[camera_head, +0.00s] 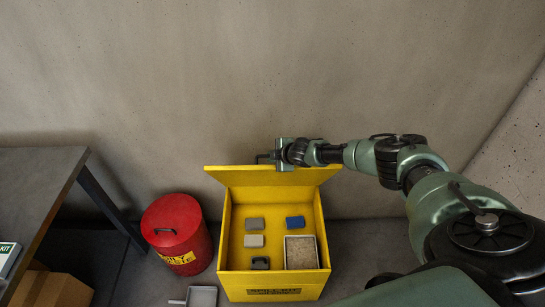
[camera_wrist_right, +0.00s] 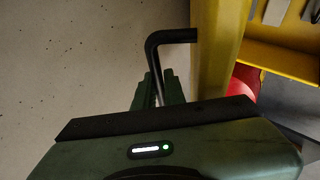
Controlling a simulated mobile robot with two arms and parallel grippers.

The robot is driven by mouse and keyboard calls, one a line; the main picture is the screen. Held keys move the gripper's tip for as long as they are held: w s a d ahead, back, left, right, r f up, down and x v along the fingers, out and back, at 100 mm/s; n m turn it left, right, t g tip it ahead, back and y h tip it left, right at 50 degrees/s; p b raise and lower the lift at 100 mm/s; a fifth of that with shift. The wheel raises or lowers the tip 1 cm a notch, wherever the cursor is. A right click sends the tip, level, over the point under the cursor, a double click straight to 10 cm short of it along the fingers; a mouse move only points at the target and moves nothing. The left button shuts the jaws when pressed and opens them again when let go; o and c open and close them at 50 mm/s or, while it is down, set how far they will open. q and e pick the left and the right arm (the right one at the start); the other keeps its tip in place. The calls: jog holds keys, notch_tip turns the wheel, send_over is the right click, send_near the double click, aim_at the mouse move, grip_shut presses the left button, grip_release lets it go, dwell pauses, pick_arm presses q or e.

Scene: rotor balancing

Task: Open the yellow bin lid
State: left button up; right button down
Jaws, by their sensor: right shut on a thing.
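The yellow bin (camera_head: 225,250) stands on the floor against the wall, with its lid (camera_head: 240,177) raised at the back, so the inside shows. The lid's yellow panel also shows in the right wrist view (camera_wrist_right: 217,50). A black bar handle (camera_head: 262,158) sticks out from the lid. My right gripper (camera_head: 283,157) is at the lid's upper edge, shut on this handle, which also shows in the right wrist view (camera_wrist_right: 168,38). My left gripper is not in view.
A red can (camera_head: 178,236) stands left of the bin, near a dark table (camera_head: 35,180). A dustpan (camera_head: 202,296) and a cardboard box (camera_head: 50,290) lie in front.

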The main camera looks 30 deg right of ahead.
jog(key=shift+w+a+r, duration=0.1)
jog(key=shift+a, duration=0.1)
jog(key=c, duration=1.5)
grip_release()
jog(key=shift+d, duration=0.1)
jog(key=shift+s+r, duration=0.2)
jog(key=shift+s, duration=0.3)
jog(key=p+v, duration=0.1)
jog(key=v, duration=0.4)
jog(key=shift+s+r, duration=0.15)
jog(key=shift+r, duration=0.1)
jog(key=shift+s+r, duration=0.4)
jog(key=shift+r, duration=0.15)
jog(key=shift+w+r, duration=0.1)
